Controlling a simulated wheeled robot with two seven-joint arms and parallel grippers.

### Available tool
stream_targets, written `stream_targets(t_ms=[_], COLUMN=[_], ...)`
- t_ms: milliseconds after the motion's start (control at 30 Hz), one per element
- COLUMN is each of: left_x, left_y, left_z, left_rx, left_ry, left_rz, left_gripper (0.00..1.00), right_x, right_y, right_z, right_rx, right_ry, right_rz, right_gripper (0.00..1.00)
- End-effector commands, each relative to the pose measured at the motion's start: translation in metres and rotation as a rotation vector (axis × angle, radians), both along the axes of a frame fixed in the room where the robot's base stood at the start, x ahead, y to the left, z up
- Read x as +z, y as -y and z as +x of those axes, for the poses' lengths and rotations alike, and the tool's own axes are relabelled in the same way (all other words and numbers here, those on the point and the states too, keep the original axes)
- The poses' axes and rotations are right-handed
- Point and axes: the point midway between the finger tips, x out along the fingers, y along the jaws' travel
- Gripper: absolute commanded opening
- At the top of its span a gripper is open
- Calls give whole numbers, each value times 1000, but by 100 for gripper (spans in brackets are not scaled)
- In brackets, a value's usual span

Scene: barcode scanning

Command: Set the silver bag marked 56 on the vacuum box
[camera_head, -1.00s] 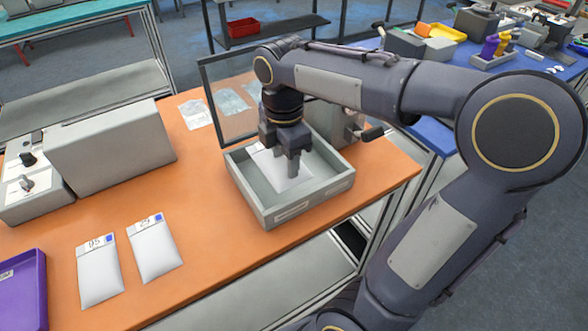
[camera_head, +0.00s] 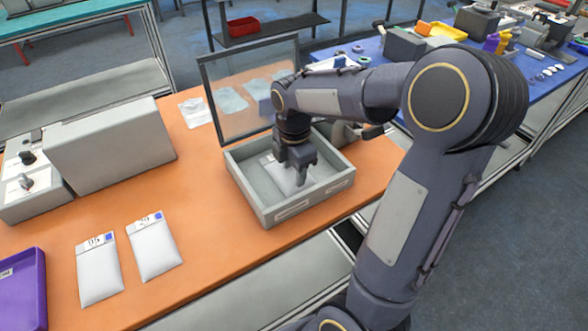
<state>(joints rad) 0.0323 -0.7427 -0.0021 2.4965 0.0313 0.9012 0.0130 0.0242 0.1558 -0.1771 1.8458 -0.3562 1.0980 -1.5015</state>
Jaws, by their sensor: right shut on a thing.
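The vacuum box (camera_head: 245,190) is a grey open tray on the orange table, with its clear framed lid (camera_head: 225,115) standing up at the back. My right gripper (camera_head: 300,182) points down inside the box, shut on a silver-white bag (camera_head: 280,174). The bag lies low in the box, at or close to its floor. My gripper covers part of it, and I cannot read its number. My left gripper is not in view.
Two white labelled bags (camera_head: 99,270) (camera_head: 154,248) lie at the table's front left. A purple tray (camera_head: 25,290) is at the left edge. A grey machine (camera_head: 110,145) stands behind them. Clear bags (camera_head: 230,100) lie behind the lid. The table between is bare.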

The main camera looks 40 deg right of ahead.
Motion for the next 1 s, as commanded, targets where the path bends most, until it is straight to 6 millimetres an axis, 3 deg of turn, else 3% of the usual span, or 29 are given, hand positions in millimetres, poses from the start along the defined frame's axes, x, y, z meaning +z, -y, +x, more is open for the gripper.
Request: stream_targets(t_ms=[100,133,300,667,1000], left_x=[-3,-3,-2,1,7], left_y=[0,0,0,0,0], left_z=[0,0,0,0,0], left_rx=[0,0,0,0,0], left_ry=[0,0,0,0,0], left_rz=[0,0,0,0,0], left_gripper=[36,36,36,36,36], right_x=[-3,-3,-2,4,71], right_y=[0,0,0,0,0], right_z=[0,0,0,0,1], right_rx=[0,0,0,0,0], right_ry=[0,0,0,2,7], right_rz=[0,0,0,0,-1], right_gripper=[19,44,64,64,64])
